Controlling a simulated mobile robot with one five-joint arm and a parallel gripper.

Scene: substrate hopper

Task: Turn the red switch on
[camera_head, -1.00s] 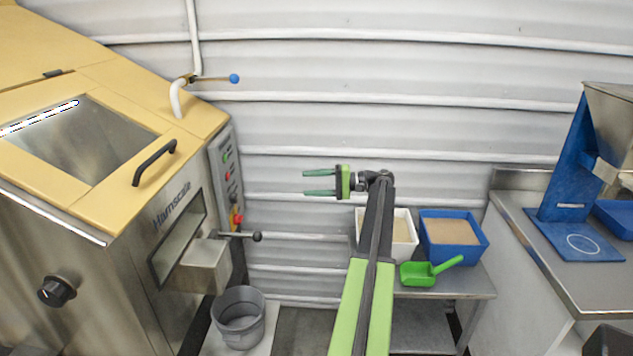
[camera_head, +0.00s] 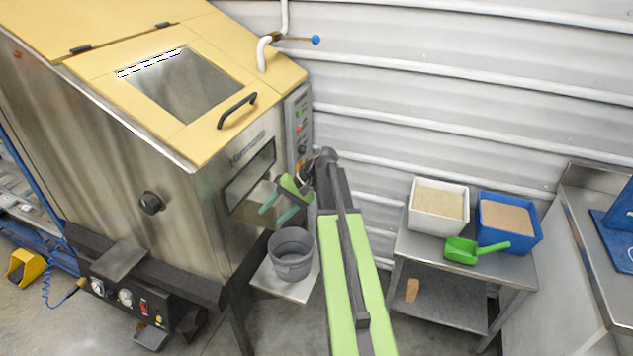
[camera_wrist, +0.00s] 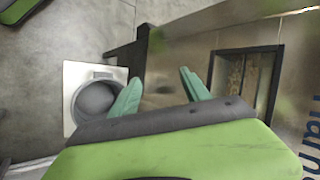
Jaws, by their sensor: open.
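A small red switch (camera_head: 144,306) shows on the black control box (camera_head: 110,268) at the lower left of the head view, beside two round gauges. It is too small to tell its position. Small green and red controls also show on the grey side panel (camera_head: 298,125) of the steel hopper machine (camera_head: 150,185). My gripper (camera_head: 274,215) is open and empty, with its green fingers pointing down and left in front of the machine's outlet. It is well to the right of the black box. In the wrist view my gripper (camera_wrist: 160,77) is also open, and no red switch shows.
A grey bucket (camera_head: 291,266) stands on a pale plate below the outlet. A low steel table (camera_head: 420,245) at the right holds a white bin (camera_head: 425,224), a blue bin (camera_head: 526,240) and a green scoop (camera_head: 461,250). A yellow object (camera_head: 25,266) lies at the far left.

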